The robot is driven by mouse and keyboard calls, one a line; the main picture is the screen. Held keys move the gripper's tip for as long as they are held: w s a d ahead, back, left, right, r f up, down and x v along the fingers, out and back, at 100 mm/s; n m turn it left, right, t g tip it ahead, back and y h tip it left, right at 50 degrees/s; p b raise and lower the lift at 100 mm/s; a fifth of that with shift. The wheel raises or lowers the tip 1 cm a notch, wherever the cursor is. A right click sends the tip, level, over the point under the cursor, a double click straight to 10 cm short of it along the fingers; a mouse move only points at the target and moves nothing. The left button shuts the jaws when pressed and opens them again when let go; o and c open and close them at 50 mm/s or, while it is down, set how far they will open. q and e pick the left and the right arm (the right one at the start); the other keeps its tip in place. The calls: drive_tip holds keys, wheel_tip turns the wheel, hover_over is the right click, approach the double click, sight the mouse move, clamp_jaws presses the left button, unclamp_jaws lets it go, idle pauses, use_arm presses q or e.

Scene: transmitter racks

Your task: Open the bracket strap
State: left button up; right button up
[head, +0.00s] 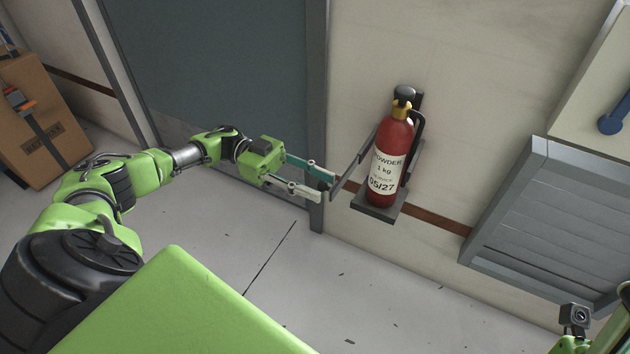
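A red fire extinguisher (394,150) with a black top and white label stands upright in a dark wall bracket (378,208). The dark grey bracket strap (355,160) sticks out to the left of the extinguisher, away from its front, with its free end low and left. My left gripper (325,188) is at that free end, its two fingers apart. The fingertips are very close to the strap; I cannot tell whether they touch it. Part of my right arm shows at the lower right corner, but its fingers are out of view.
A grey door (220,70) with a frame (316,110) is behind my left arm. A cardboard box (35,125) stands at the far left. A grey louvred panel (550,220) and a white cabinet with a blue handle (612,123) are on the right. The floor below the extinguisher is clear.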

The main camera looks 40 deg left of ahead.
use_arm(q)
drive_tip(key=shift+a, duration=0.1)
drive_tip(key=a, duration=0.7)
drive_tip(key=shift+s+a, duration=0.15)
drive_tip(key=shift+s, duration=0.1)
idle(0.5)
